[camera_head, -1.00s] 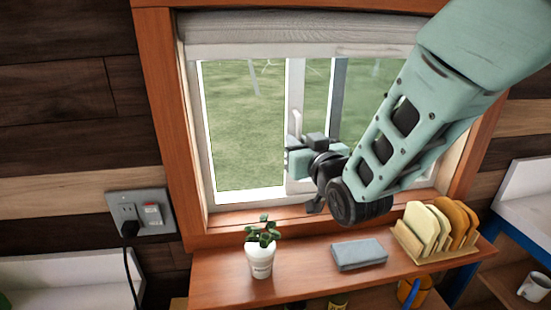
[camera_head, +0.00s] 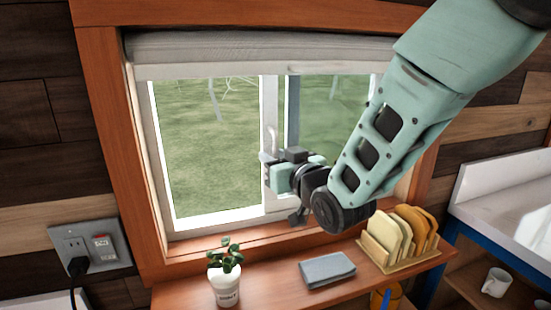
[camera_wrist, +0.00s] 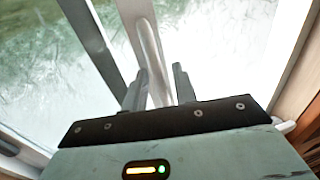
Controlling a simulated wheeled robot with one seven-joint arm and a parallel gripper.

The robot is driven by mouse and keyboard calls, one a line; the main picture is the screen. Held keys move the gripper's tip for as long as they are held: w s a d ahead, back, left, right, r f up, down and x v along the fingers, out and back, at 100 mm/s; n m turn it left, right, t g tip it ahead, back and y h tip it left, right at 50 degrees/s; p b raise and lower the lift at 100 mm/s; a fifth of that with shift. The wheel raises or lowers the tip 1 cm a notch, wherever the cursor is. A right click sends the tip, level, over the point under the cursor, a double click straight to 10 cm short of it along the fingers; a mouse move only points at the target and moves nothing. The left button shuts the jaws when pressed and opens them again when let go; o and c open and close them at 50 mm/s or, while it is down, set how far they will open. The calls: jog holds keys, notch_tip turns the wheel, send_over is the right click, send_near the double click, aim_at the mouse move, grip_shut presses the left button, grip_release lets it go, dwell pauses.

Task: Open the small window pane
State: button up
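The window (camera_head: 205,150) has a white frame inside a wooden surround. Its pale upright stile (camera_head: 269,100) stands near the middle, with glass to its right and a wide stretch to its left through which grass shows. A white handle (camera_head: 271,136) is on the stile and shows in the wrist view (camera_wrist: 150,45). My gripper (camera_head: 268,168) is at the stile by the handle.
Below the window a wooden shelf (camera_head: 262,291) bears a potted plant (camera_head: 224,275), a grey folded cloth (camera_head: 327,270) and a rack of boards (camera_head: 400,240). A socket (camera_head: 88,246) with a plug is at left. A white mug (camera_head: 495,282) stands at lower right.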

jog(key=b+v, duration=1.4)
jog(key=v, duration=0.3)
jog(key=shift+s, duration=0.2)
jog(key=shift+d, duration=0.1)
